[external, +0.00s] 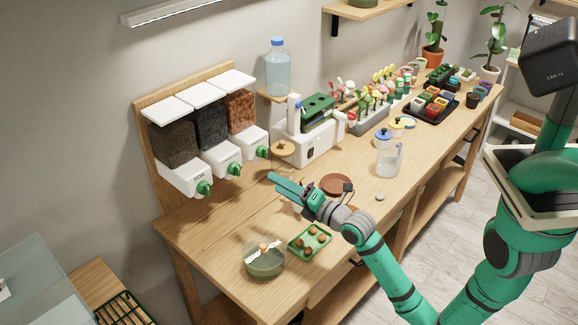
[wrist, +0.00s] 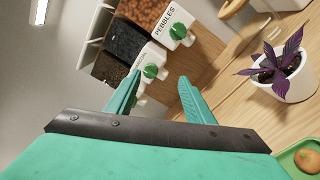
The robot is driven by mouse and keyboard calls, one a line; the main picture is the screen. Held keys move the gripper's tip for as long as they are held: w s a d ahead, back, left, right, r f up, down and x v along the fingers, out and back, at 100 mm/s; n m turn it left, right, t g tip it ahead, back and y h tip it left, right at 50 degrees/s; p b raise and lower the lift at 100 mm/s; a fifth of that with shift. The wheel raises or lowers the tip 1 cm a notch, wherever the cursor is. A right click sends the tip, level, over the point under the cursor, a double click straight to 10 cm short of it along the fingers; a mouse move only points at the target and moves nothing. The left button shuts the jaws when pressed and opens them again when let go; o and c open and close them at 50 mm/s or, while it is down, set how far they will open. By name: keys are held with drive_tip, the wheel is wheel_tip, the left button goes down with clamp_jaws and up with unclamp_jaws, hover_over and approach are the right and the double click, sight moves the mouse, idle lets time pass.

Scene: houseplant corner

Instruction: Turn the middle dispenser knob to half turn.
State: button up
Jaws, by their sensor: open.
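Three dispensers stand side by side on a wooden back board (external: 150,170), each with a white front and a green knob. The middle dispenser (external: 222,160) holds dark, nearly black material. Its green knob (external: 234,169) also shows in the wrist view (wrist: 151,71), roughly ahead of and between my fingers. The knob's exact angle is too small to tell. My gripper (external: 275,185) is open and empty above the bench, to the right of the knob and apart from it; its fingers also show in the wrist view (wrist: 157,84).
The soil knob (external: 204,188) and pebbles knob (external: 263,151) flank the middle one. A purple-leaved plant in a white pot (wrist: 292,84) stands near my gripper. A glass bowl (external: 265,263) and green tray (external: 311,242) sit at the front. Bench below the dispensers is clear.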

sight(236, 170)
drive_tip(key=w+a+n+g, duration=0.1)
drive_tip(key=w+a, duration=0.4)
drive_tip(key=a, duration=0.6)
drive_tip(key=shift+w+r+n, duration=0.15)
drive_tip(key=shift+r+n, duration=0.3)
drive_tip(key=shift+n, duration=0.25)
drive_tip(key=shift+y, duration=0.3)
drive_tip(key=c, duration=1)
